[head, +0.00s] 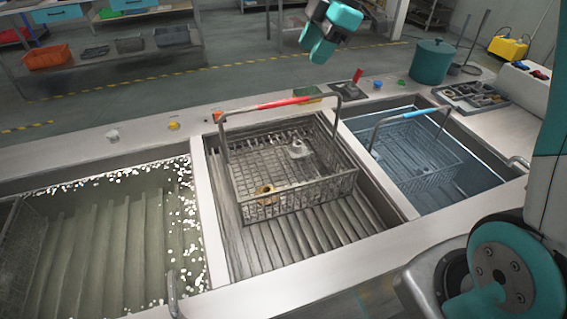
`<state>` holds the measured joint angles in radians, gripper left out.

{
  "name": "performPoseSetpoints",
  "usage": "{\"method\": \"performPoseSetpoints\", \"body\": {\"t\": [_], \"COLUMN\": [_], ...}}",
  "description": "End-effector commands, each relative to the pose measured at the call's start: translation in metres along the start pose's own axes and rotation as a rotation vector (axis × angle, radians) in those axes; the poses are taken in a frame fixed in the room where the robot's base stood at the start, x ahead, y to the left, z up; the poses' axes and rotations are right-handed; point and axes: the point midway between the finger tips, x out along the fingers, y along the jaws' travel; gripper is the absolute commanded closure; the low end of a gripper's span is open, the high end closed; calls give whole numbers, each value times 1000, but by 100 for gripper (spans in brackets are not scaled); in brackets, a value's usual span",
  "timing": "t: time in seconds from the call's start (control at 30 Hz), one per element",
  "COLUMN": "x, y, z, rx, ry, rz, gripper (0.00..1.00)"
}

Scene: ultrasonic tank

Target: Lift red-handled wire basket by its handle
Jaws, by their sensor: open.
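The wire basket (298,188) with the red handle grip (284,102) stands in the middle tank, on a ribbed floor. Its handle is raised as an upright arch, with the red grip along the top bar. A grey metal part (298,149) and a brass-coloured part (265,191) lie in the basket. My gripper (319,50) is at the top of the head view, above the red grip in the picture and apart from it. It is open and holds nothing that I can see. Its fingertips are too small to make out well.
A blue-handled basket (415,155) stands in the right tank. The left tank (110,250) holds liquid with white bits floating along its edges. A red lever (357,76), knobs and a teal pot (432,61) are on the back ledge.

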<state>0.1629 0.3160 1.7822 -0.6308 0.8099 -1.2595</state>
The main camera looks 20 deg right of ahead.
Motion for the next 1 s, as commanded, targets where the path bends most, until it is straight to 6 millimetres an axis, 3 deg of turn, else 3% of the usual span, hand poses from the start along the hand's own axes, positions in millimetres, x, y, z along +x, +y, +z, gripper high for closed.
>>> {"method": "performPoseSetpoints", "body": {"t": [0.1, 0.33, 1.0], "x": [29, 75, 144], "y": [-1, -1, 0], "z": [-2, -2, 5], "rx": [0, 0, 1], "ry": [2, 1, 0], "rz": [-7, -6, -1], "gripper": [57, 57, 57]}}
